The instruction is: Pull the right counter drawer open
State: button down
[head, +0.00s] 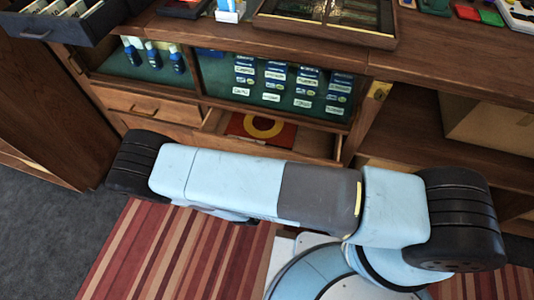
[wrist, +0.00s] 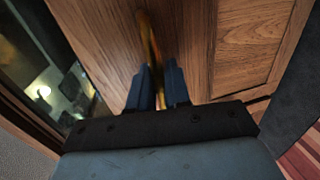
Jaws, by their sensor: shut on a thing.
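The right counter drawer (head: 318,144) stands partly open below the glass display in the head view. A red item with a yellow ring (head: 262,127) lies inside it. My arm hides the drawer's front and my gripper in that view. In the wrist view, my gripper (wrist: 160,88) is shut on a brass handle (wrist: 148,42) on a wooden front (wrist: 185,50). The handle runs up between the two dark blue fingers.
The left counter drawer (head: 150,108) looks shut. A dark open tray drawer (head: 62,32) juts out at the upper left. A glass display (head: 275,85) sits above the drawers, with open shelves (head: 430,125) to the right. A striped rug (head: 165,250) covers the floor in front.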

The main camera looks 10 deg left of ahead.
jog(key=f+v, duration=0.1)
jog(key=v, duration=0.7)
jog(key=d+f+v, duration=0.1)
jog(key=f+v, duration=0.1)
jog(key=v, duration=0.7)
jog(key=shift+s+a+f, duration=0.4)
jog(key=shift+a+f, duration=0.05)
jog(key=c, duration=1.3)
grip_release()
jog(key=shift+r, duration=0.1)
jog(key=v, duration=1.3)
jog(key=shift+s+a, duration=0.15)
jog(key=shift+s, duration=0.2)
